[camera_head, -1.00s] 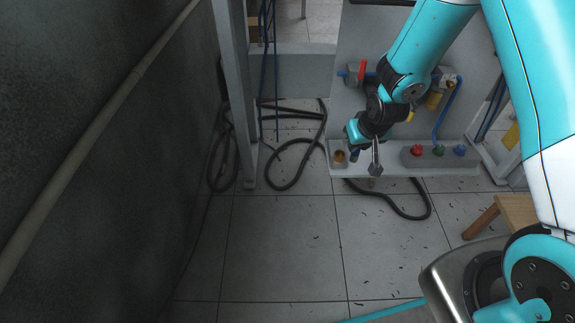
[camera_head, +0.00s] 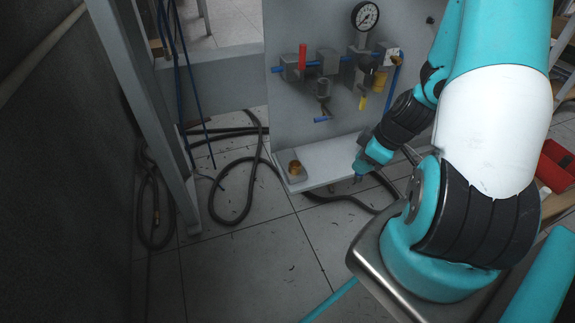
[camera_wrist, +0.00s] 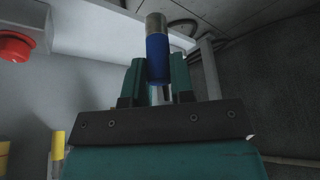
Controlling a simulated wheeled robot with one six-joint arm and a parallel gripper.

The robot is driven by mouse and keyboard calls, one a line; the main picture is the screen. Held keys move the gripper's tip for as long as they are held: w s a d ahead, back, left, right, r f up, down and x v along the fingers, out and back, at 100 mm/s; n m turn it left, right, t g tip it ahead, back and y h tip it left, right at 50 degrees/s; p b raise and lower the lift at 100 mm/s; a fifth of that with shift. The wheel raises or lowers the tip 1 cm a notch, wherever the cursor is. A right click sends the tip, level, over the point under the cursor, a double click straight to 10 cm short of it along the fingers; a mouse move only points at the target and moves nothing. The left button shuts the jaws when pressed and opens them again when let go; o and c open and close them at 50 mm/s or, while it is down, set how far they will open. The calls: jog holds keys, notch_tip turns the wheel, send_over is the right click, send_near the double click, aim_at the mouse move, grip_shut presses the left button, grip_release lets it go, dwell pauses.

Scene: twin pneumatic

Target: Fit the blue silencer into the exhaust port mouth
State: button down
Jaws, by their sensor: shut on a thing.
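The blue silencer (camera_wrist: 157,58), with a metallic end, is held between the two teal fingers of my gripper (camera_wrist: 158,82) in the wrist view. In the head view my gripper (camera_head: 361,172) hangs near the front edge of the white shelf, right of the small tray, and a bit of blue shows at its tip. The panel (camera_head: 300,115) behind carries valves and fittings. I cannot tell which opening is the exhaust port mouth; my arm hides part of the panel and shelf.
A red-handled valve (camera_head: 302,57), a gauge (camera_head: 367,17) and a yellow handle (camera_head: 363,102) project from the panel. A small tray (camera_head: 301,179) with a brass piece sits on the shelf's left end. A red button (camera_wrist: 15,46) shows in the wrist view. Black hoses (camera_head: 233,220) lie on the floor.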

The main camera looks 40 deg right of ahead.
jog(key=shift+w+a+f+b, duration=0.65)
jog(key=shift+w+a+b, duration=0.8)
jog(key=shift+w, duration=1.1)
jog(key=shift+w+a+f+b, duration=0.6)
jog(key=shift+w+a+b, duration=0.85)
jog(key=shift+w, duration=1.1)
jog(key=shift+w+a+f+b, duration=0.65)
jog(key=shift+w+a+b, duration=0.8)
jog(key=shift+w, duration=1.1)
jog(key=c, duration=1)
grip_release()
jog(key=shift+r, duration=0.1)
